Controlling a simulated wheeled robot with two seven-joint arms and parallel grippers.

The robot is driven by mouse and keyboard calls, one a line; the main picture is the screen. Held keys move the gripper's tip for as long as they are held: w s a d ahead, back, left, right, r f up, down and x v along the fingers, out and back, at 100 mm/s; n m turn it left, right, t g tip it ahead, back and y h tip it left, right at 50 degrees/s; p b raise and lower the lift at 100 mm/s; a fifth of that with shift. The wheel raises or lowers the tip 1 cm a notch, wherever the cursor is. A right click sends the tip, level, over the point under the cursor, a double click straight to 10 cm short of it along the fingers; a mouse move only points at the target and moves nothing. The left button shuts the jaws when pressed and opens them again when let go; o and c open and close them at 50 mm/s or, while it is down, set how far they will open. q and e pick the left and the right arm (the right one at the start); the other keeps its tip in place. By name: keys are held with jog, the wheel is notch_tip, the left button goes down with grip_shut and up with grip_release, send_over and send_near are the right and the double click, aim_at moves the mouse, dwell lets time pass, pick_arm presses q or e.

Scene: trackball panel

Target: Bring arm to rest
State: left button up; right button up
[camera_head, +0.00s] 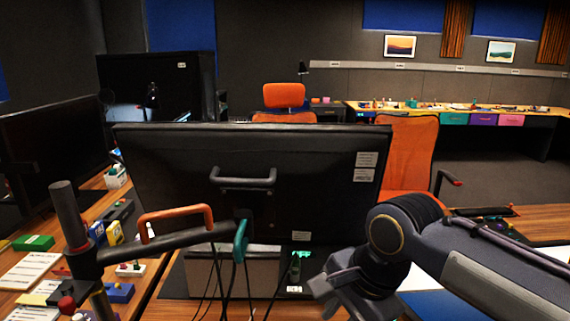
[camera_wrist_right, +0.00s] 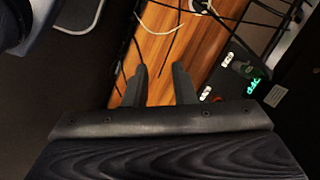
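My right arm (camera_head: 500,270) comes in from the right in the head view and bends at a dark round joint. Its gripper (camera_head: 338,290) hangs low, in front of the large black monitor's lower right part; its fingertips are hard to make out there. In the right wrist view, the two dark fingers of this gripper (camera_wrist_right: 159,82) stand apart with nothing between them, over a strip of wooden desk. A dark panel with a green lit display (camera_wrist_right: 242,80) lies right of the fingers; its green light also shows in the head view (camera_head: 300,256). My left gripper is not in view.
A large black monitor (camera_head: 310,170) seen from behind fills the middle. A dark post and bar (camera_head: 150,243) with orange and teal handles stands at left front. Cables (camera_wrist_right: 262,22) run over the desk near the right gripper. An orange chair (camera_head: 408,150) stands behind.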

jog(key=s+d+f+n+t+p, duration=0.3)
jog(key=s+d+f+n, duration=0.5)
jog(key=s+d, duration=0.4)
jog(key=shift+s+d+f+n+y, duration=0.15)
jog(key=shift+s+f+n+y, duration=0.3)
jog(key=shift+n, duration=0.45)
